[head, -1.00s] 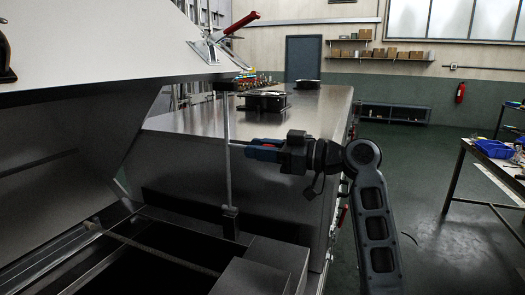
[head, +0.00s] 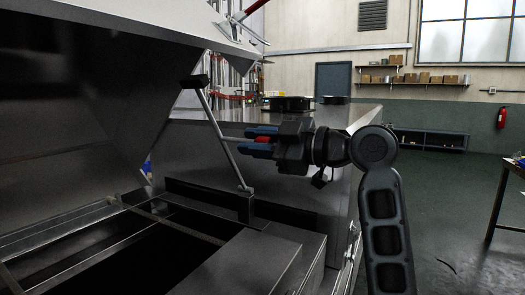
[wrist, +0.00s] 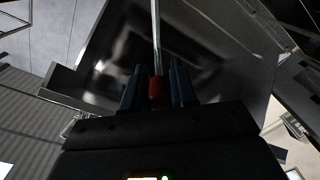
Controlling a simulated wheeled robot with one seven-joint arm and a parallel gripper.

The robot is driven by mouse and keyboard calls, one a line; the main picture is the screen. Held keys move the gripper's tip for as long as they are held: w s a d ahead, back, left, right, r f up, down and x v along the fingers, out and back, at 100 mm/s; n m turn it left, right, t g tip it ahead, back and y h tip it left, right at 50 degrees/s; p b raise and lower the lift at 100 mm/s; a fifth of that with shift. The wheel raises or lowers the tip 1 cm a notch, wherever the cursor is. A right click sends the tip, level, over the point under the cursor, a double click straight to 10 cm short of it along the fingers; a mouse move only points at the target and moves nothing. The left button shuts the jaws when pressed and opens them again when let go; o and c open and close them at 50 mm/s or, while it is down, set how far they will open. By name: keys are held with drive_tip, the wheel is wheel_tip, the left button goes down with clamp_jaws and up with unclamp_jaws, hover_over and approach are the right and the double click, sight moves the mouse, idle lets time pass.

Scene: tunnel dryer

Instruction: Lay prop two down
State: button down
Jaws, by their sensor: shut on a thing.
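The prop (head: 216,126) is a thin metal rod with a black pad (head: 195,82) on its upper end. It leans to the left in the head view, its foot at a small block (head: 240,205) on the frame of the open bay. A thin side handle with a red grip (head: 263,140) sticks out from the rod. My gripper (head: 248,142) is shut on that red grip, right of the rod; the grip (wrist: 157,88) also shows between the fingers in the wrist view. The pad appears apart from the raised lid (head: 130,25).
The open bay (head: 120,245) with thin cross bars lies below and left of the prop. A steel housing (head: 330,120) stands behind my gripper. A red-handled clamp (head: 250,10) sits on the lid. Open floor (head: 440,200) lies to the right.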

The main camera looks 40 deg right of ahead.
drive_tip(key=shift+s+a+f+n+b, duration=0.15)
drive_tip(key=shift+a+f+n+b, duration=0.15)
drive_tip(key=shift+a, duration=0.05)
drive_tip(key=c, duration=0.9)
unclamp_jaws()
